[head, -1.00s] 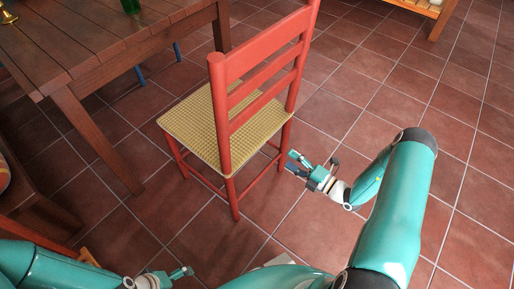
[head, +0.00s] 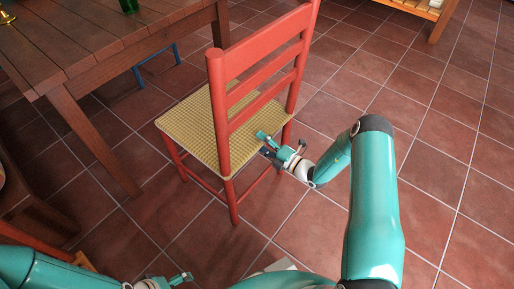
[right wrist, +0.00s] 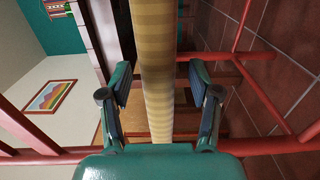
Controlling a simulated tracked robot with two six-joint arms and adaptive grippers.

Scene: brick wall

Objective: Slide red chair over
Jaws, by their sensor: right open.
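The red chair (head: 258,50) stands upright beside the wooden table, with its slatted back towards me and a yellow woven seat (head: 195,122). My right gripper (head: 264,143) is open at the chair's right side, close to the seat edge and right rear leg. In the right wrist view the yellow seat edge (right wrist: 157,60) runs between the two open fingers of my right gripper (right wrist: 160,78). Red chair rails show on both sides there. My left gripper (head: 183,278) is low at the bottom edge, away from the chair, and its finger gap is unclear.
The wooden table (head: 95,42) is at the upper left, its leg left of the chair. A green bottle (head: 129,5) stands on it. A wooden shelf unit (head: 425,10) is at the top right. Tiled floor (head: 440,140) is clear to the right.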

